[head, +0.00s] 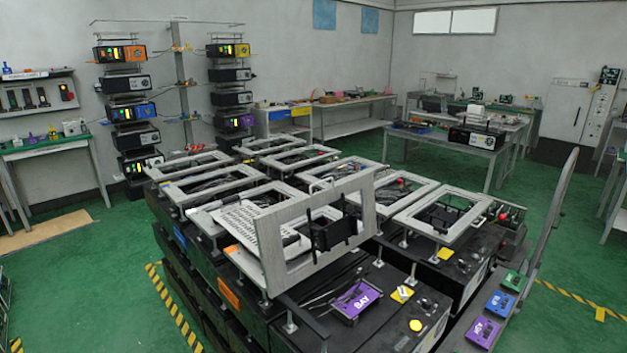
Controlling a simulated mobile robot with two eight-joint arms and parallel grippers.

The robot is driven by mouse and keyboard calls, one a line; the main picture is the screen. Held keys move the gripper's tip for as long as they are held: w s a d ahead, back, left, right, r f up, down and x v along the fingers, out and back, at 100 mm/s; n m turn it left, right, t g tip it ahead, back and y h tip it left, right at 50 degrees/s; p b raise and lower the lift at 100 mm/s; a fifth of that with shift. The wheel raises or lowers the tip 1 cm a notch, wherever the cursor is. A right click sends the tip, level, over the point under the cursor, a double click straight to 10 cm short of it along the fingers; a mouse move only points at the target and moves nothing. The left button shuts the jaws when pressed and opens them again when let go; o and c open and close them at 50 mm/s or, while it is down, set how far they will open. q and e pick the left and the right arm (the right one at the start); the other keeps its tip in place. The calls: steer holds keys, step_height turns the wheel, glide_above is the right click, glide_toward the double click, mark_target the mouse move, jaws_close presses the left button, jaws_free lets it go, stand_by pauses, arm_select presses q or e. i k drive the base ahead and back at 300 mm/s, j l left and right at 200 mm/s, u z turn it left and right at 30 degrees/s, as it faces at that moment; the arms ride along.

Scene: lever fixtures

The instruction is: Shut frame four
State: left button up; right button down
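Several grey rectangular frames stand on short posts over black units in the middle of the room. The nearest frame (272,256) is tilted up, its flat face toward me and its opening showing a black bracket-like part (333,233). The frame to its right (478,208) lies roughly flat, as do the others behind, such as the one at the left (178,187). I cannot read a number on any frame, so I cannot tell which is frame four. Neither of my grippers is in view.
A purple BAY plate (357,299) and yellow tags lie on the near black unit. Coloured label plates (483,331) and a curved grey rail (553,215) are at the right. Equipment racks and benches (458,145) stand behind. Green floor is open at left and right.

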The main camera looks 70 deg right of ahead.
mark_target(338, 237)
steer(key=i+l+z, duration=0.1)
steer(key=i+z, duration=0.6)
steer(key=i, duration=0.2)
steer(key=i+j+z, duration=0.15)
steer(key=i+z, duration=0.65)
steer(key=i+j+z, duration=0.15)
steer(key=z, duration=0.35)
steer(key=i+j+z, duration=0.25)
steer(key=z, duration=0.2)
steer(key=i+j, duration=0.05)
steer(key=i, duration=0.05)
